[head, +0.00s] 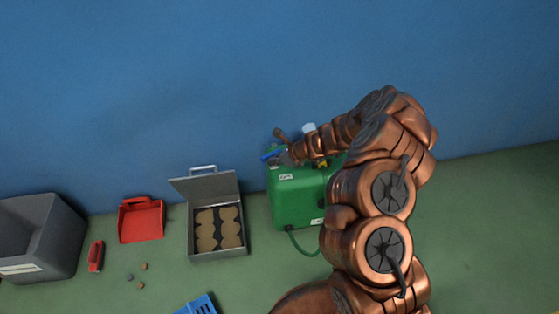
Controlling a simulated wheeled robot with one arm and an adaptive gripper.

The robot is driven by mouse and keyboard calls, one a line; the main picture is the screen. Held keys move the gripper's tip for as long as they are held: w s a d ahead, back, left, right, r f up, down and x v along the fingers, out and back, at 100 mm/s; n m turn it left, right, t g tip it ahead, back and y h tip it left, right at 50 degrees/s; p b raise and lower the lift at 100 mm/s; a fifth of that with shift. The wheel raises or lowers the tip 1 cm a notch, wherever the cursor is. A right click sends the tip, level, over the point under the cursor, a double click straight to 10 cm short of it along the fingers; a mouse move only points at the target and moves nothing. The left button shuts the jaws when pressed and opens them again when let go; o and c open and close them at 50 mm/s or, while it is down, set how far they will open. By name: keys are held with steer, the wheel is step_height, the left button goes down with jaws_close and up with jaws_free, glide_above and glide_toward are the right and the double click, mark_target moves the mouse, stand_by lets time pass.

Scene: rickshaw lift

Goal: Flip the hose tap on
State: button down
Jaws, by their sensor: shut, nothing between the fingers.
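A green box-shaped unit (297,200) stands on the floor against the blue wall, with a green hose (301,245) coming from its lower front. My copper arm reaches over it from the right. My gripper (276,153) is at the top left of the green unit, small and partly merged with the fittings there. A blue piece (271,154), perhaps the tap handle, shows right at the gripper. I cannot tell whether they touch. The tap body and the right part of the unit are hidden by my arm.
Left of the unit is an open grey case (218,254) with brown round items. Farther left are a red dustpan (141,221), a red brush (95,256) and a grey bin (38,235). A blue crate (197,305) is at the bottom. Small crumbs lie on the floor.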

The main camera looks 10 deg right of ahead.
steer(key=shift+w+a, duration=0.35)
steer(key=shift+a, duration=0.25)
stand_by(0.4)
steer(key=shift+s+d, duration=0.2)
steer(key=shift+s, duration=0.2)
steer(key=s, duration=0.2)
steer(key=s+r+p, duration=0.1)
steer(key=shift+s+d, duration=0.25)
steer(key=shift+s, duration=0.1)
steer(key=s+d+r+p, duration=0.1)
steer(key=s+r+p, duration=0.1)
steer(key=s+r, duration=0.4)
steer(key=shift+d, duration=0.25)
steer(key=shift+s, duration=0.1)
